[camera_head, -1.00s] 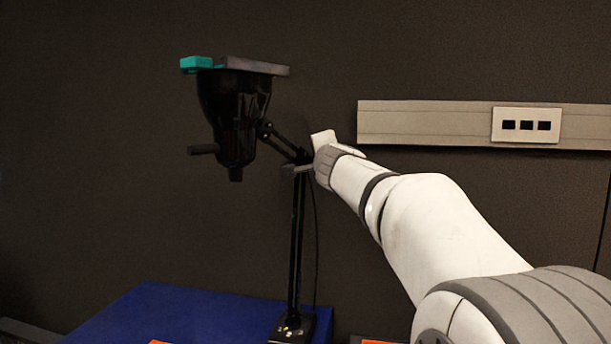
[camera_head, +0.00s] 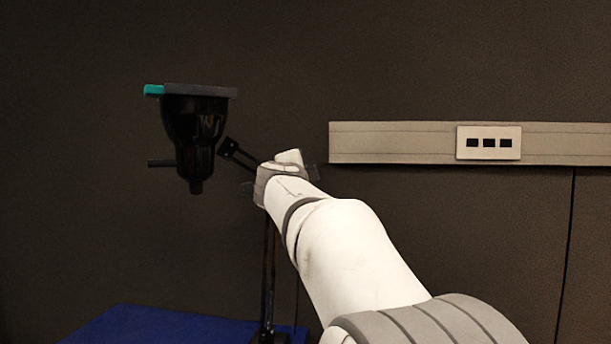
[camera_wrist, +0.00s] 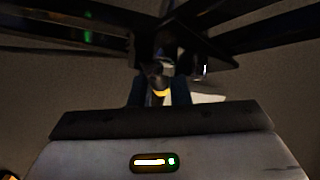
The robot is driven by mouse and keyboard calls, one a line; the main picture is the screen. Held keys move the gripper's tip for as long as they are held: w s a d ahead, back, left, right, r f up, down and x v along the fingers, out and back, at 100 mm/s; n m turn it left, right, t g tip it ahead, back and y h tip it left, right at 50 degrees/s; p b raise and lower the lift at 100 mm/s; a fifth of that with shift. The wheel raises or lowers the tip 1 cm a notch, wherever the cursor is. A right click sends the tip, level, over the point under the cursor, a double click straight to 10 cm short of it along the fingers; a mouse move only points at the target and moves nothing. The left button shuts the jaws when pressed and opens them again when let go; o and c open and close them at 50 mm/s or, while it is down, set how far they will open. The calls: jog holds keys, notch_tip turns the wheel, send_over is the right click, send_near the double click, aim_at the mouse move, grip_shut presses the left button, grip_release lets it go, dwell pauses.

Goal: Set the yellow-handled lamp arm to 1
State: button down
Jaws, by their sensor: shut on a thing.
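The lamp has a black head (camera_head: 194,135) under a flat grey plate, with a teal block at its left end. Its black arm (camera_head: 240,155) slopes down to the right from the head, towards a thin upright post (camera_head: 268,285). My gripper (camera_wrist: 160,92) is shut on the yellow handle (camera_wrist: 161,94) in the wrist view. Only a small yellow band of the handle shows between the dark fingers. Dark lamp bars spread to both sides just beyond it. In the head view my own wrist hides the handle and the fingertips. No scale or number is readable.
A grey wall rail (camera_head: 390,143) with a socket plate (camera_head: 488,143) runs along the dark wall to the right of my wrist. A blue surface (camera_head: 140,325) lies below the lamp. The space left of the lamp head looks clear.

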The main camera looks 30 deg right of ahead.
jog(key=shift+w+f, duration=0.15)
jog(key=shift+f, duration=0.2)
jog(key=c, duration=1.4)
grip_release()
jog(key=shift+d+r, duration=0.1)
jog(key=shift+r, duration=0.05)
jog(key=shift+o, duration=0.2)
jog(key=shift+r, duration=0.1)
jog(key=v, duration=0.8)
jog(key=shift+p, duration=0.4)
